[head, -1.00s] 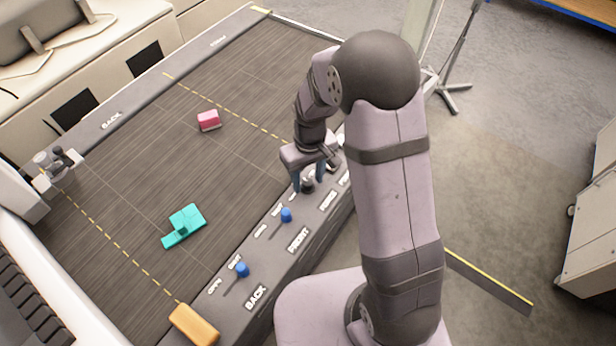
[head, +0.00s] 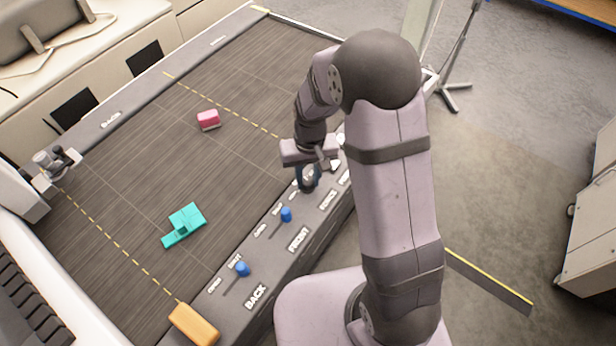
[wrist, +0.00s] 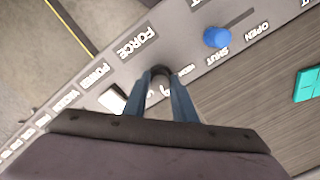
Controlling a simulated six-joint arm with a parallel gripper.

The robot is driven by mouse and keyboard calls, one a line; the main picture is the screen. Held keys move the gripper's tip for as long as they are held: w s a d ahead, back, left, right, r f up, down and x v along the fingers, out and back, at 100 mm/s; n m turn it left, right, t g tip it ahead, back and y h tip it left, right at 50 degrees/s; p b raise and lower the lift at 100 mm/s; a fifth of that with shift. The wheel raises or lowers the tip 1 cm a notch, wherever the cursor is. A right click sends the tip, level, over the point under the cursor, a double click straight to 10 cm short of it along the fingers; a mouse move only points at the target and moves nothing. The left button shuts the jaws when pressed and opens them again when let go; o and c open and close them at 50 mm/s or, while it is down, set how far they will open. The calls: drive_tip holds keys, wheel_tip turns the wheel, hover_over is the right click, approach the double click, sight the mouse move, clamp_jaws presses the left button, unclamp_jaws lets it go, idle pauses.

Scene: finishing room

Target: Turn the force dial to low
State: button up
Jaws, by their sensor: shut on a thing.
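The force dial is a dark round knob on the grey control panel, beside the FORCE label (wrist: 137,38). The dial (wrist: 160,72) sits between the fingertips of my gripper (wrist: 166,92) in the wrist view. My gripper (head: 308,184) is shut on the dial, with its blue-grey fingers pointing down onto it. The fingers hide much of the dial and part of its markings, so I cannot read its setting.
A blue slider knob (wrist: 216,37) stands near the dial. Another blue knob (head: 242,269) is farther along the panel. A teal block (head: 186,222), a pink block (head: 208,119) and an orange block (head: 194,324) lie apart from my gripper.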

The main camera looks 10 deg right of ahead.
sight(308, 181)
drive_tip(key=m, duration=0.4)
drive_tip(key=shift+r+m, duration=0.1)
drive_tip(key=shift+m, duration=0.2)
drive_tip(key=shift+w+m, duration=0.1)
drive_tip(key=shift+m, duration=1.8)
drive_tip(key=o, duration=1)
drive_tip(key=shift+o, duration=0.2)
drive_tip(key=shift+r, duration=0.1)
drive_tip(key=shift+r+b, duration=1.1)
drive_tip(key=shift+r, duration=2.45)
